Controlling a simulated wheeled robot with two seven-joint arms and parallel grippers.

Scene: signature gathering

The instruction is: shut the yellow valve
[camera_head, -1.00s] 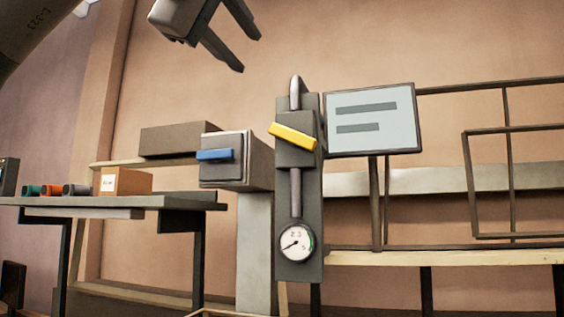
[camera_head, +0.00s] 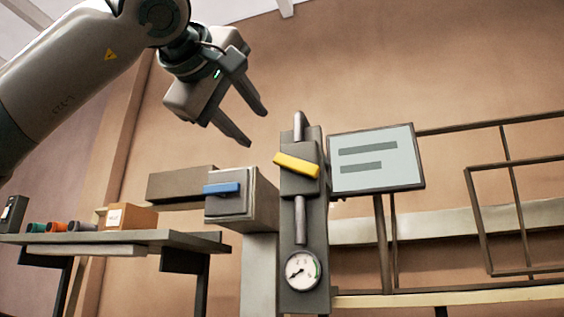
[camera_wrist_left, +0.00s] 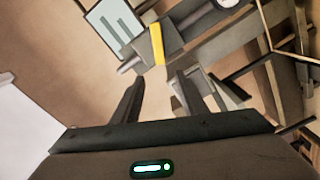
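The yellow valve handle (camera_head: 297,165) is a bar on a grey upright panel (camera_head: 301,268) with a pipe, and it lies slightly tilted, its right end lower. My left gripper (camera_head: 258,130) is above and to the left of the handle, fingers apart, with nothing between them. In the left wrist view the yellow handle (camera_wrist_left: 157,44) shows beyond the open left fingers (camera_wrist_left: 157,92), apart from them. My right gripper is in neither view.
A round gauge (camera_head: 302,271) sits below the handle. A blue handle (camera_head: 221,188) on a grey box is to the left, and a sign (camera_head: 375,158) stands close on the right. A shelf (camera_head: 110,238) with a carton (camera_head: 127,217) is at far left.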

